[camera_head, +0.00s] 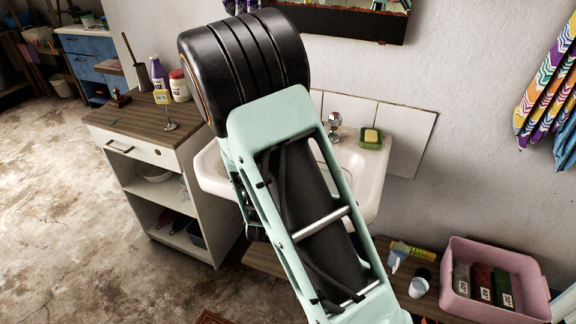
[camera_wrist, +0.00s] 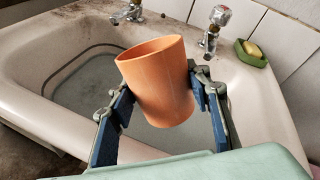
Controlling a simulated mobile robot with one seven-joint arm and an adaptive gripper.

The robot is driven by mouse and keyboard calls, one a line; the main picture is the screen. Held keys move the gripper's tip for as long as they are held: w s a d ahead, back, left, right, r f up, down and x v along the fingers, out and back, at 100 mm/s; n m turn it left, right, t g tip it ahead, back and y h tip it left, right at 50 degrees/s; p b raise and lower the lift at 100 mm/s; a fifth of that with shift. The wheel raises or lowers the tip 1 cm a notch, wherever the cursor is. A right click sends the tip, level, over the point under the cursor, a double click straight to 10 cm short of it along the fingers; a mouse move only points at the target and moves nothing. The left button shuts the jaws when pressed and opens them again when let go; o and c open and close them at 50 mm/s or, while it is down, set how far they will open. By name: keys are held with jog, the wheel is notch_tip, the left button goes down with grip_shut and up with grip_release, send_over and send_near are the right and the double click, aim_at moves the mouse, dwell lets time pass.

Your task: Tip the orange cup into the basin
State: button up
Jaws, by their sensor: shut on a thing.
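The orange cup (camera_wrist: 157,82) is between the two blue fingers of my gripper (camera_wrist: 160,110) in the wrist view, and the fingers are shut on it. The cup is slightly tilted, with its rim up and leaning left, and its inside is hidden. It is in front of the white basin (camera_wrist: 25,87), which shows behind and below it, with taps at the back. In the head view my arm covers much of the basin (camera_head: 370,185), and the cup and gripper fingertips are hidden there.
A green soap dish (camera_head: 370,139) with yellow soap sits on the basin's back right ledge, near a tap (camera_head: 335,127). A wood-topped cabinet (camera_head: 135,118) with bottles stands left. A low bench at right holds a pink tub (camera_head: 495,255) and a small white cup (camera_head: 418,287).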

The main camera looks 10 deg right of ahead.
jog(key=shift+a+n+g+p, duration=0.1)
jog(key=shift+n+g+p, duration=0.2)
jog(key=shift+p, duration=0.5)
jog(key=shift+w+r+p, duration=0.15)
jog(key=shift+r+p, duration=0.05)
jog(key=shift+p, duration=0.75)
jog(key=shift+a+n+g+p, duration=0.1)
jog(key=shift+n+g+p, duration=0.35)
jog(key=shift+p, duration=0.25)
jog(key=shift+w+f+n+h+p, duration=0.1)
jog(key=shift+f+n+h+p, duration=0.2)
jog(key=shift+h+p, duration=0.15)
jog(key=shift+a+r+n+g+p, duration=0.2)
jog(key=shift+g+p, duration=0.25)
jog(key=shift+p, duration=0.85)
jog(key=shift+w+f+n+g+h+p, duration=0.15)
jog(key=shift+f+n+g+h+p, duration=0.15)
jog(key=shift+p, duration=0.5)
jog(key=shift+r+n+g+p, duration=0.1)
jog(key=shift+n+g+p, duration=0.25)
jog(key=shift+p, duration=1.05)
jog(key=shift+w+a+f+n+h+p, duration=0.1)
jog(key=shift+f+n+h+p, duration=0.2)
jog(key=shift+p, duration=0.3)
jog(key=shift+r+p, duration=0.2)
jog(key=shift+p, duration=0.4)
